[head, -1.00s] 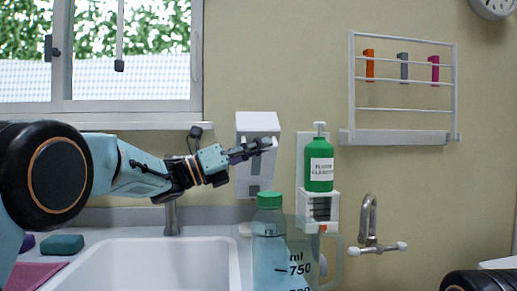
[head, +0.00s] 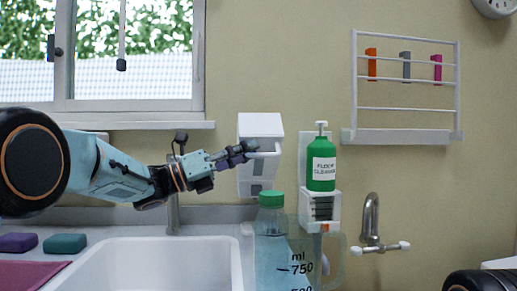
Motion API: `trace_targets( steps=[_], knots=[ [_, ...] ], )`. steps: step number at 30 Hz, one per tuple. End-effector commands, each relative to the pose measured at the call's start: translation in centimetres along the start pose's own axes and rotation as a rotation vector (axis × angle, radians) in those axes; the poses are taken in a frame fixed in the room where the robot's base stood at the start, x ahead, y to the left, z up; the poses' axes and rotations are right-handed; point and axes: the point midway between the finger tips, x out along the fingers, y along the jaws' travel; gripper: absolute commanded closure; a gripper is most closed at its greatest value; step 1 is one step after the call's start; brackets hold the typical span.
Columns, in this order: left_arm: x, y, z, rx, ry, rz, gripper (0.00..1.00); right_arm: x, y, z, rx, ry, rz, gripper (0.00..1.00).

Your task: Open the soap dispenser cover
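The soap dispenser (head: 260,126) is a white box on the wall, right of the window. A white bar or handle (head: 271,154) sticks out at the right of its front, and its cover looks closed. My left gripper (head: 243,153) is in front of the dispenser's face, with its dark fingers pointing right beside the bar. I cannot tell whether the fingers touch or hold the bar, or how far apart they are. The fingers hide part of the dispenser's front. My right gripper is not in view; only a dark part of my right arm shows at bottom right.
A green cleaner bottle (head: 321,166) sits in a white wall holder just right of the dispenser. A clear jug (head: 303,265) and a green-capped bottle (head: 271,235) stand below. A sink (head: 160,262), tap (head: 370,222) and sponges (head: 64,243) are nearby.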

Motion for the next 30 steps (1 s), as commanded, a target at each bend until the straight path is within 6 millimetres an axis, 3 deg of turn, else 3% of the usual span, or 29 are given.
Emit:
trace_targets(
  steps=[7, 20, 30],
  knots=[
    [-3.1, 0.0, 0.0, 0.000, -0.001, 0.000, 0.67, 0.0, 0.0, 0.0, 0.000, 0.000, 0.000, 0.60],
    [-3.7, 0.0, 0.0, 0.002, -0.001, 0.000, 0.67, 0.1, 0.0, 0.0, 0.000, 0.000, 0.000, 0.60],
    [-5.6, 0.3, 0.0, 0.001, -0.002, 0.000, 0.67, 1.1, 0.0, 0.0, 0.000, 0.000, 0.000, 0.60]
  ],
)
